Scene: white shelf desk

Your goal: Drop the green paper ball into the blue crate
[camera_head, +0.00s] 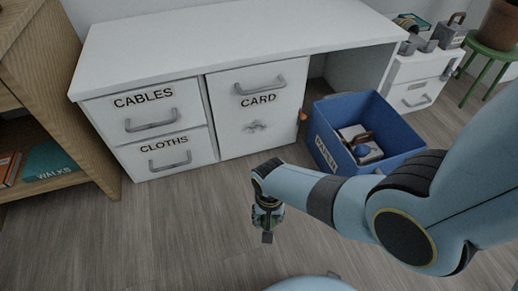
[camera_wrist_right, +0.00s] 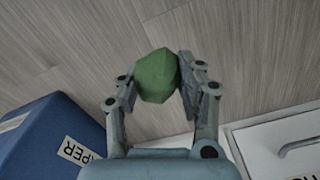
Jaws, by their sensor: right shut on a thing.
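My right gripper (camera_head: 267,222) hangs over the bare floor in front of the white desk, left of the blue crate (camera_head: 398,165). In the right wrist view my right gripper (camera_wrist_right: 155,82) is shut on the green paper ball (camera_wrist_right: 157,72), which sits between its fingertips. In the head view the ball is mostly hidden by the gripper. The blue crate stands on the floor by the desk, open at the top, with a label on its side. It also shows in the right wrist view (camera_wrist_right: 40,140), apart from the ball. My left gripper is not in view.
The crate holds a grey boxy thing (camera_head: 355,134) with a brown handle and something blue. The white desk (camera_head: 230,40) has shut drawers marked CABLES and CLOTHS and a CARD door. A wooden shelf (camera_head: 85,150) stands at left. Floor left of my gripper is clear.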

